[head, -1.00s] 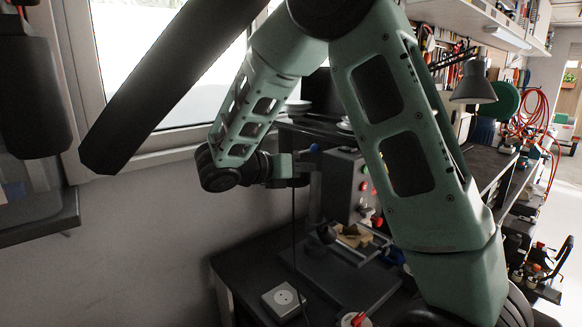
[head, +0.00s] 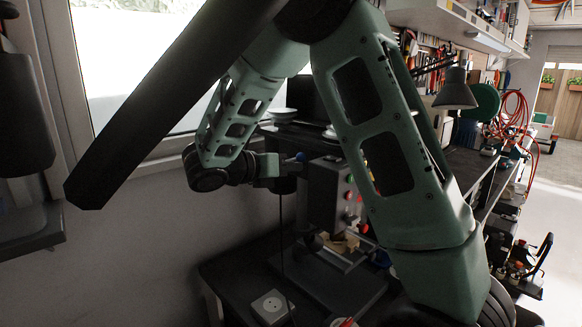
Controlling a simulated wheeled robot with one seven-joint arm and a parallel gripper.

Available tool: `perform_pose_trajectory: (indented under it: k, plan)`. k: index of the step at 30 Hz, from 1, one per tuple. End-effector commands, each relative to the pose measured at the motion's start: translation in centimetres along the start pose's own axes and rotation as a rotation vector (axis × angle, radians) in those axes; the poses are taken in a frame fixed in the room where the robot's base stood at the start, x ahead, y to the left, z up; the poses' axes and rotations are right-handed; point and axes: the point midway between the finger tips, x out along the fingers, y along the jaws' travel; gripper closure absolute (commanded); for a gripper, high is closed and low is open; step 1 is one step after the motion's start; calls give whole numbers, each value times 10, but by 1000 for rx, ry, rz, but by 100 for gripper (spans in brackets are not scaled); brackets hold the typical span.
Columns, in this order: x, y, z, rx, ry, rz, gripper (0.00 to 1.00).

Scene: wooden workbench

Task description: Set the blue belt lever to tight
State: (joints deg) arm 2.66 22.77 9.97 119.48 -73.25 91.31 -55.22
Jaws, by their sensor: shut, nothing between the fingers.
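A small blue knob (head: 299,156), which looks like the end of the blue belt lever, shows beside the upper left of a grey machine (head: 322,190) on the bench. The rest of the lever is hidden or too small to make out. My gripper (head: 285,185) is at the machine's upper left, just below and left of the blue knob. It is shut and holds nothing. Its fingertips are small and dark here, and I cannot tell whether they touch the lever.
The machine's front has red and green buttons (head: 348,195). Wooden pieces (head: 345,243) lie at its base. A white socket box (head: 270,306) sits on the dark bench (head: 232,277). A wall and window (head: 150,60) stand close behind my arm. A lamp (head: 455,92) stands at the right.

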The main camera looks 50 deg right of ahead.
Motion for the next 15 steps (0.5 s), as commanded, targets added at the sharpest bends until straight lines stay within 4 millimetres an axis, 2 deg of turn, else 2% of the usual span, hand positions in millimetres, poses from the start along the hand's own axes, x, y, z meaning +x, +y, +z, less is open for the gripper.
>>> perform_pose_trajectory:
  k: [15]
  plan:
    - [-4, -1, 18, 0, -1, 0, 100]
